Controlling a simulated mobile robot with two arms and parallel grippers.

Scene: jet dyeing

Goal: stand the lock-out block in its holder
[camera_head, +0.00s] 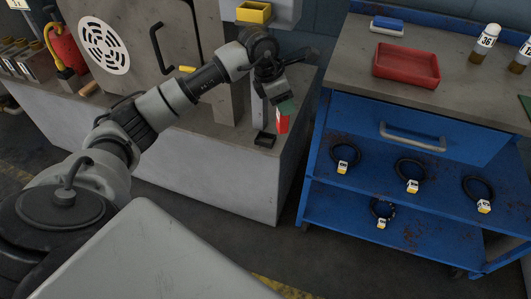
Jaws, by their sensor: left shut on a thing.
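The lock-out block (282,122) is red with a white part and hangs upright below my left gripper (284,102). My left gripper is shut on its upper end, and its dark fingers hide part of it. A small green patch shows between the fingers and the red part. A small black open-topped holder (265,140) sits on the grey ledge, just left of and slightly nearer than the block. The block looks apart from the holder, but its exact height above the ledge is hard to tell. My right gripper is not in view.
A blue cabinet (355,120) stands to the right, with a red tray (406,65), a blue-and-white brush-like item (386,26) and labelled bottles (484,43) on top. Black rings with tags lie on its shelves. A grey machine housing stands behind my arm.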

